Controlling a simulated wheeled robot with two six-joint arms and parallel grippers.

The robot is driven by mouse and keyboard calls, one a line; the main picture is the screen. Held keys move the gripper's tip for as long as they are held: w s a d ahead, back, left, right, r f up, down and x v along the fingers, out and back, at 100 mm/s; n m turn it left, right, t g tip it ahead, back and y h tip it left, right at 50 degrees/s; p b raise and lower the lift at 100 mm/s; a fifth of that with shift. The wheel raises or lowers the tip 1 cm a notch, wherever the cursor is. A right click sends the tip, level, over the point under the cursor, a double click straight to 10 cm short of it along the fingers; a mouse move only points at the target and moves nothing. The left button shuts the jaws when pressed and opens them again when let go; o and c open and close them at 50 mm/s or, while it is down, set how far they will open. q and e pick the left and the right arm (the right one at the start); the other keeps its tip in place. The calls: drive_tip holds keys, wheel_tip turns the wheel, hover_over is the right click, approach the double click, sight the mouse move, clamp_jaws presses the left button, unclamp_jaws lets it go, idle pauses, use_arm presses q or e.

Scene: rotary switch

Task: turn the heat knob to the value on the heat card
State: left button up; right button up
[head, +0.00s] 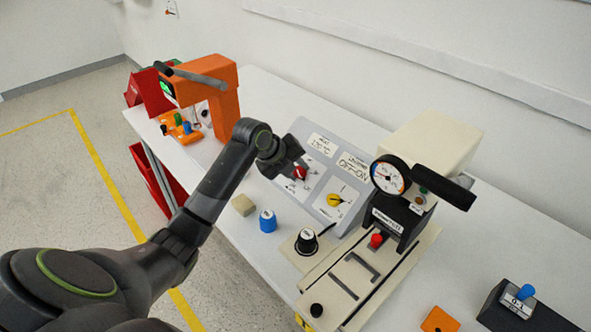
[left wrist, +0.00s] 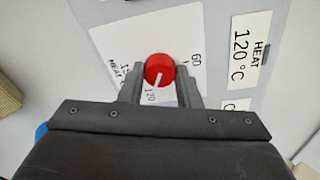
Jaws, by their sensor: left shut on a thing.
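The red heat knob (left wrist: 159,70) sits on a white dial plate on the grey sloping panel (head: 283,188). In the left wrist view its white pointer line aims down and slightly left, towards the printed 120. The knob also shows partly in the head view (head: 300,172). The heat card (left wrist: 246,47) reads "HEAT 120°C" and stands beside the dial; it is also in the head view (head: 322,145). My left gripper (left wrist: 160,78) is shut on the red knob, one finger on each side. Parts of the dial's print are hidden by the fingers. My right gripper is not in view.
A yellow knob (head: 340,200) sits beside the red one, below an "OFF-ON" card (head: 353,165). A press with a gauge (head: 390,175) stands close on the right. A blue knobbed piece (head: 267,221) and a tan block (head: 243,205) lie in front. An orange machine (head: 222,100) stands behind left.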

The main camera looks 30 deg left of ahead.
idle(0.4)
use_arm(q)
drive_tip(key=o, duration=0.7)
drive_tip(key=v, duration=1.7)
drive_tip(key=shift+s+r, duration=0.15)
